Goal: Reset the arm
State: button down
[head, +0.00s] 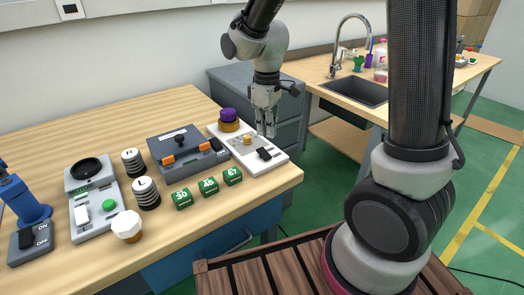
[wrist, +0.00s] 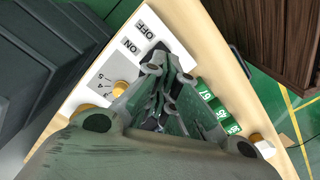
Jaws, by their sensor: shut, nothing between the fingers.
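My gripper (head: 266,128) points down over the white switch panel (head: 270,166) at the right end of the wooden table, its fingers together and empty. In the wrist view the dark green fingers of my gripper (wrist: 168,85) close together in front of the white panel (wrist: 150,30), which shows ON and OFF marks and a numbered dial. I cannot tell the exact gap between the fingertips and the panel. The panel carries a small yellow knob (head: 247,139) and a black switch (head: 265,154).
A purple-topped knob (head: 229,116) stands by the panel's far left. Left of it are a dark grey box (head: 186,150), green numbered blocks (head: 208,186), striped cylinders (head: 146,193) and a white faceted knob (head: 126,223). A grey drawer cabinet (head: 290,132) stands behind.

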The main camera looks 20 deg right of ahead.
jog(key=shift+s+d+m, duration=0.1)
jog(key=shift+s+m, duration=0.1)
jog(key=shift+m, duration=0.1)
jog(key=s+d+r+m+t, duration=0.2)
jog(key=s+d+r+m, duration=0.2)
jog(key=s+d+r, duration=0.3)
jog(key=s+d+r+m+t, duration=0.2)
jog(key=s+d+r+m, duration=0.3)
jog(key=s, duration=0.6)
notch_tip(320, 180, up, 3)
jog(key=d, duration=0.2)
jog(key=shift+s+d, duration=0.3)
jog(key=shift+d, duration=0.05)
